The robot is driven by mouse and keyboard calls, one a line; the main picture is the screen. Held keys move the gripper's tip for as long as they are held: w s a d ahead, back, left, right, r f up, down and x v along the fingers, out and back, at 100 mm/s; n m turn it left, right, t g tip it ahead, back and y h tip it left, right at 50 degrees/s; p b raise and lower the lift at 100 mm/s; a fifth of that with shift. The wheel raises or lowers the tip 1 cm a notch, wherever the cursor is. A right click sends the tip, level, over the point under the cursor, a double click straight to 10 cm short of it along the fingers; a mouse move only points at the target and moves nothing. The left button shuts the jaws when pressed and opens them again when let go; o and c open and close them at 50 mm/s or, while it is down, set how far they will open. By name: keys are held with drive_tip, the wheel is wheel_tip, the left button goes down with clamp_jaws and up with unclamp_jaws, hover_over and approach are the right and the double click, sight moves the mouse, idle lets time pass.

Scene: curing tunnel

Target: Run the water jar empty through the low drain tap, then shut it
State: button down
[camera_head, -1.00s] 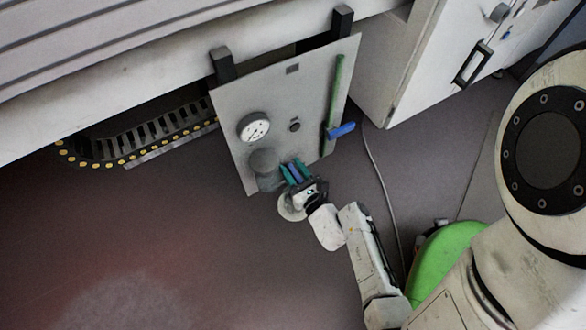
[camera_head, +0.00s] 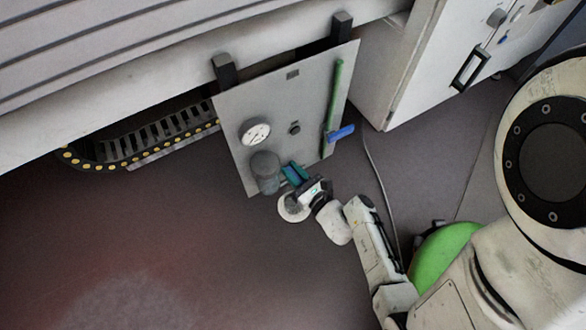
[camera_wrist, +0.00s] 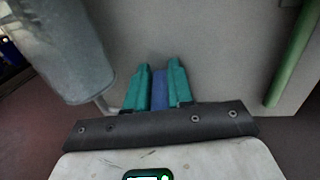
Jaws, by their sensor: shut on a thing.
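The water jar (camera_head: 265,172) is a grey cylinder low on the front of a grey panel (camera_head: 290,105). In the wrist view the jar (camera_wrist: 62,50) stands at upper left, and a short thin pipe (camera_wrist: 106,105) runs from its bottom toward my fingers. My gripper (camera_head: 294,174) is at the panel's lower edge, just right of the jar. Its teal fingers (camera_wrist: 160,85) are shut on a blue handle (camera_wrist: 161,90), seemingly the low drain tap's. The tap body is hidden behind the gripper. The water level cannot be seen.
A round gauge (camera_head: 255,132) and a dark knob (camera_head: 294,128) sit above the jar. A green pipe (camera_head: 334,95) with another blue lever (camera_head: 341,133) runs down the panel's right side. A white cabinet (camera_head: 415,70) stands right; a cable crosses the floor. Floor at left is clear.

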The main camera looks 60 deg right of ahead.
drive_tip(key=n+t+y+p, duration=0.1)
drive_tip(key=n+y, duration=0.1)
drive_tip(key=y, duration=0.2)
drive_tip(key=shift+w+a+r+n, duration=0.1)
drive_tip(key=shift+n, duration=0.3)
drive_tip(key=n+y, duration=0.1)
drive_tip(key=y, duration=0.2)
drive_tip(key=n+y, duration=0.2)
drive_tip(key=shift+a+n+y+p, duration=0.1)
drive_tip(key=shift+n+y+p, duration=0.2)
drive_tip(key=shift+y, duration=0.1)
drive_tip(key=n+y, duration=0.3)
drive_tip(key=y, duration=0.1)
drive_tip(key=shift+a+g+y+b, duration=0.15)
drive_tip(key=shift+g+y+b, duration=0.2)
drive_tip(key=shift+g+y, duration=0.05)
drive_tip(key=shift+a+n+g+y+b, duration=0.15)
drive_tip(key=shift+n+g+y+b, duration=0.25)
drive_tip(key=shift+n+g+y, duration=0.7)
drive_tip(key=shift+y, duration=0.6)
drive_tip(key=c, duration=1.1)
unclamp_jaws()
drive_tip(key=shift+s, duration=0.2)
